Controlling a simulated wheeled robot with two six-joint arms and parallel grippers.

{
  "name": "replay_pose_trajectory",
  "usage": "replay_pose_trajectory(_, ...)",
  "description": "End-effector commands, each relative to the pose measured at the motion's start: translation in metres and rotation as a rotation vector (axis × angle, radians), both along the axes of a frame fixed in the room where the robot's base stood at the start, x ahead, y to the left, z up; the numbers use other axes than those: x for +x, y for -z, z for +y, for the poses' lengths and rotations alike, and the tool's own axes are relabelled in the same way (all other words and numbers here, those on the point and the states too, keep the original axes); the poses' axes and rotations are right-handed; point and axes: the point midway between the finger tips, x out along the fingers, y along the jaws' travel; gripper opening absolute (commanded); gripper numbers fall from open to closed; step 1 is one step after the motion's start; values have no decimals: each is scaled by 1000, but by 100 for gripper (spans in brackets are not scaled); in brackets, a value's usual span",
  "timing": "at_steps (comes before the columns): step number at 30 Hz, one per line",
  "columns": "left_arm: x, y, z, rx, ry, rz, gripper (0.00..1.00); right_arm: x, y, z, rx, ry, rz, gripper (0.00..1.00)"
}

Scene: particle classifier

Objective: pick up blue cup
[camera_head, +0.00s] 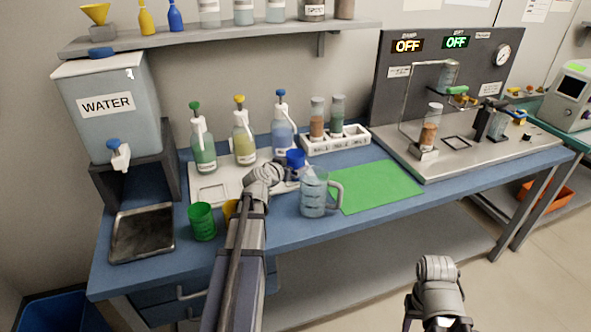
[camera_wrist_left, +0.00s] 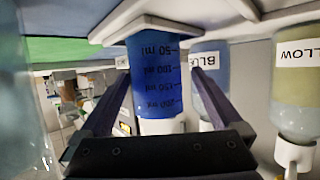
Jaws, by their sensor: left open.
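The blue cup (camera_head: 295,158) stands near the middle of the bench, partly hidden behind my left gripper and the clear beaker. In the left wrist view, which is upside down, the blue cup (camera_wrist_left: 155,90) has volume marks and sits between the two fingers. My left gripper (camera_head: 290,174) is open, with one finger (camera_wrist_left: 105,110) on each side of the cup and gaps still showing. Only a link of my right arm shows at the lower right; its gripper is not visible.
A clear beaker (camera_head: 314,195) stands right beside my left gripper. Blue (camera_head: 283,130) and yellow (camera_head: 244,140) bottles stand behind. The green mat (camera_head: 375,187) is clear.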

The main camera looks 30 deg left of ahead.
Motion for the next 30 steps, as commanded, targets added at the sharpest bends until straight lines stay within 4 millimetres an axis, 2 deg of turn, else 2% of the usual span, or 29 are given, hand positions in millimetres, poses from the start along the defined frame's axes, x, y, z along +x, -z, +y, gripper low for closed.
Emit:
replay_pose_trajectory(12, 49, 15, 0, 0, 1, 0, 100, 0, 15, 0, 0, 0, 0, 50)
replay_pose_trajectory(20, 49, 14, -1, 0, 0, 0, 99, 0, 14, 0, 0, 0, 0, 50)
replay_pose_trajectory(30, 49, 14, -1, 0, 0, 0, 61, 0, 14, 0, 0, 0, 0, 50)
